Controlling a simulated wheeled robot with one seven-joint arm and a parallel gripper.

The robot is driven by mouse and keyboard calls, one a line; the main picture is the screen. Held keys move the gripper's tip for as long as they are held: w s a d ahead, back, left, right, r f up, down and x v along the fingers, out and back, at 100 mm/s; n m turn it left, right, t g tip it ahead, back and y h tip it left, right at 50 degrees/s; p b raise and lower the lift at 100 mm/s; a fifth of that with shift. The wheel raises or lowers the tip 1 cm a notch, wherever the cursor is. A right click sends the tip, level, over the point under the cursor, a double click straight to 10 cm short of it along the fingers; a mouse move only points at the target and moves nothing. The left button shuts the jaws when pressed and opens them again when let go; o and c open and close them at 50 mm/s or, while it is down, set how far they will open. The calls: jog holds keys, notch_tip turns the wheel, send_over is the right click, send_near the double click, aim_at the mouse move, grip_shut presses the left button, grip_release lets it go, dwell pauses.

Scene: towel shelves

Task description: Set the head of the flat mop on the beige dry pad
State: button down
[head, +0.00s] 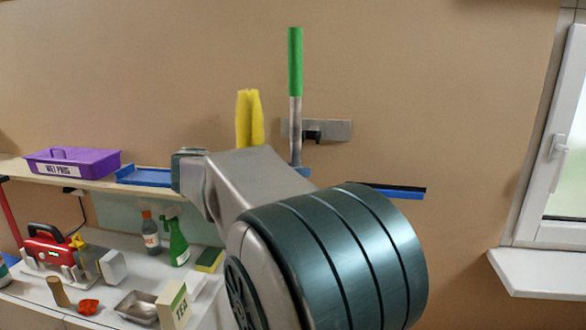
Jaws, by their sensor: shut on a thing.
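An upright pole with a green grip (295,62) and a grey lower shaft (296,125) stands before the wall; it looks like the flat mop's handle. Its lower end goes behind my arm, beside a small blue part. A flat blue strip with a black top (392,192) sticks out to the right behind my arm; it may be the mop head, but I cannot tell. My gripper is hidden behind my own arm links, which fill the middle of the view. I see no beige dry pad.
A wooden shelf (88,181) on the left carries a purple tray labelled WET PADS (72,162) and a blue tray (146,176). The counter below holds bottles, a red machine (48,247) and a tea box (174,305). A wall bracket (335,130) and window sill (540,271) are right.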

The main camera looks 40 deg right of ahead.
jog(key=shift+f, duration=0.15)
dwell(0.8)
jog(key=c, duration=1.2)
grip_release()
jog(key=shift+f, duration=0.15)
jog(key=b+v, duration=0.1)
jog(key=v, duration=1.3)
jog(key=shift+d, duration=0.1)
